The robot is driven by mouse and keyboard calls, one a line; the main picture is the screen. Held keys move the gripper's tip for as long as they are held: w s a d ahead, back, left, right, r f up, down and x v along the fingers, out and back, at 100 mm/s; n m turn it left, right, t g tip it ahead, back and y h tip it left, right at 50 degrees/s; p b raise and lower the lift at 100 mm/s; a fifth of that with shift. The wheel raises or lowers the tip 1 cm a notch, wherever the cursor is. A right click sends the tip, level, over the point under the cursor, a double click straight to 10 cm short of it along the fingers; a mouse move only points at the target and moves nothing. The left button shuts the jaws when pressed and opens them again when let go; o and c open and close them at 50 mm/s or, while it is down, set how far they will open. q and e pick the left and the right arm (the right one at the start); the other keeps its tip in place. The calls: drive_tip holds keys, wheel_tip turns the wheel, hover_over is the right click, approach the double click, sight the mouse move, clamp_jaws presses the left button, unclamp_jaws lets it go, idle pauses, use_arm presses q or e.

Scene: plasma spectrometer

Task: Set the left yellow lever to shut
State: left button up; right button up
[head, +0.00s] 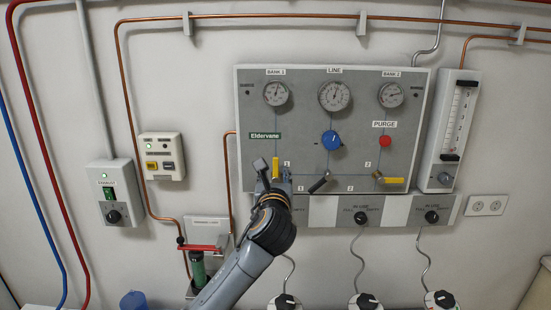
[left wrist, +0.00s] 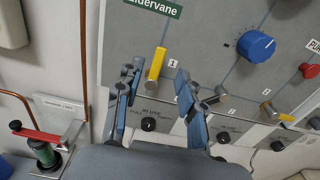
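The left yellow lever (head: 276,166) stands upright on the lower left of the grey gas panel (head: 300,128). In the left wrist view the yellow lever (left wrist: 157,64) shows just past the gap between my fingertips, slightly tilted. My left gripper (head: 271,172) is at the panel, in front of the lever's lower part. In the left wrist view my left gripper (left wrist: 155,78) is open, with one finger on each side of the lever's line. I see no clear contact, and the lever's pivot is partly hidden. My right gripper is not in view.
A black-handled lever (head: 319,185) sits diagonal to the right, and another yellow lever (head: 393,180) lies horizontal. A blue knob (head: 331,140) and red button (head: 385,141) are above. A red-handled valve (head: 200,248) and copper pipe (head: 227,180) stand left.

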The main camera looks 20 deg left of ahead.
sight(276, 161)
use_arm(q)
drive_tip(key=p+x, duration=0.1)
drive_tip(key=x, duration=0.4)
drive_tip(key=shift+w+r, duration=0.1)
drive_tip(key=shift+w, duration=0.3)
drive_tip(key=shift+w+a+p, duration=0.25)
drive_tip(key=shift+w+p, duration=0.15)
drive_tip(key=shift+w, duration=0.3)
drive_tip(key=shift+c, duration=0.2)
drive_tip(key=shift+s, duration=0.1)
clamp_jaws()
